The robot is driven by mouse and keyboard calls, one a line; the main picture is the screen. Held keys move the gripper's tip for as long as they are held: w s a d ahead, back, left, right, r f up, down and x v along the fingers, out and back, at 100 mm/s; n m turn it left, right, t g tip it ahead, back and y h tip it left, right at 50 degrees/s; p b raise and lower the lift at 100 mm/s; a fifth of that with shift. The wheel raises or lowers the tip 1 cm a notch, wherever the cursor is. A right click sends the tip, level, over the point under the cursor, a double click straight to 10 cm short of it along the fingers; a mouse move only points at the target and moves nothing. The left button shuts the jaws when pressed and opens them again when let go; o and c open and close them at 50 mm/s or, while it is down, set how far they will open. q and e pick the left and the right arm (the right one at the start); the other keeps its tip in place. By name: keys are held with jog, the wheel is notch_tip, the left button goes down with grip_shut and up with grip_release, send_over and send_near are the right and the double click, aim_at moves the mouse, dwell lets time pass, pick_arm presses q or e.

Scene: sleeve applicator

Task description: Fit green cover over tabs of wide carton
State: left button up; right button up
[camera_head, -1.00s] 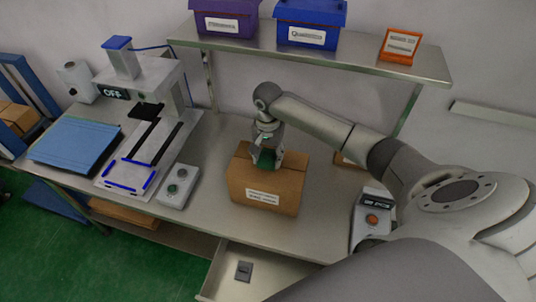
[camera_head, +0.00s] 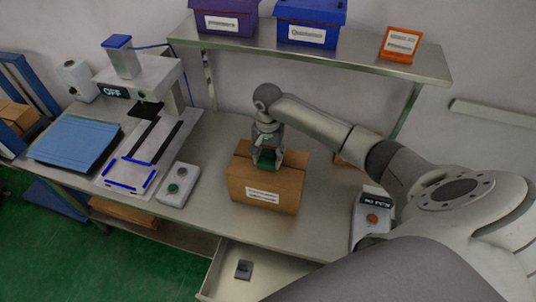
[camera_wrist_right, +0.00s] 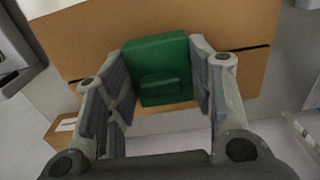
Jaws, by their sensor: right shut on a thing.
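The wide carton (camera_head: 234,184) is a brown cardboard box with a white label, standing closed on the bench; its top also shows in the right wrist view (camera_wrist_right: 240,25). The green cover (camera_wrist_right: 160,85) is a small block with a raised grip, at the slot line across the carton's top. My right gripper (camera_head: 267,162) is over the carton, its fingers shut on the cover from both sides. The carton tabs are hidden, and I cannot tell whether the cover is seated. My left gripper is not in view.
A press-like machine marked OFF (camera_head: 146,75) and a grey button box (camera_head: 178,186) stand left of the carton. A shelf (camera_head: 350,66) with bins spans behind. An open drawer (camera_head: 262,258) is below the front edge.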

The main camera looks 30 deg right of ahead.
jog(key=shift+f, duration=0.15)
dwell(0.5)
jog(key=o, duration=1.1)
jog(key=shift+r, duration=3.55)
jog(key=shift+s+f, duration=0.1)
